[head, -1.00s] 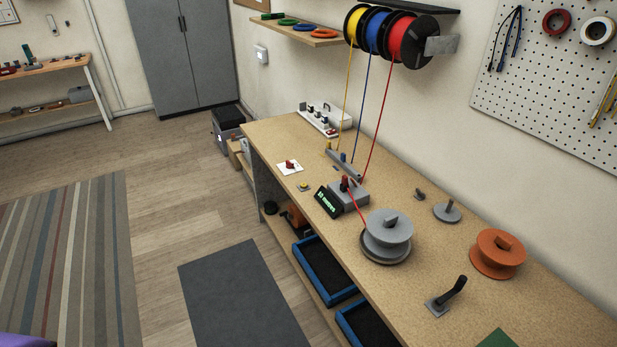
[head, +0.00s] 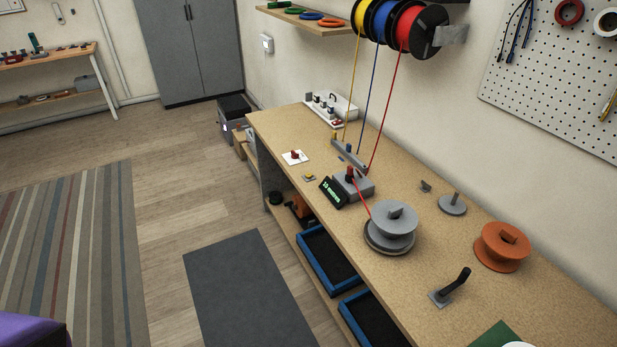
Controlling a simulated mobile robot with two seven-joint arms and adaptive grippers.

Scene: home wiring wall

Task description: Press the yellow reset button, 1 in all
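The yellow button (head: 309,176) is a small yellow cap on a little grey base, lying on the near-left part of the wooden workbench (head: 420,253). It sits between a white plate with a red knob (head: 294,157) and a dark counter display with green text (head: 331,192). The display stands against a grey block with a red-topped part (head: 357,184). Nothing touches the button in this view. Neither of my grippers is in view. A purple shape shows at the bottom left and a small white shape at the bottom right edge; I cannot tell what they are.
A red wire runs from the wall spools (head: 413,31) through the block to a grey reel (head: 390,226). An orange reel (head: 502,246) and a black-handled crank (head: 450,287) stand farther right. Blue trays (head: 328,262) sit below the bench. Floor beside the bench is open.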

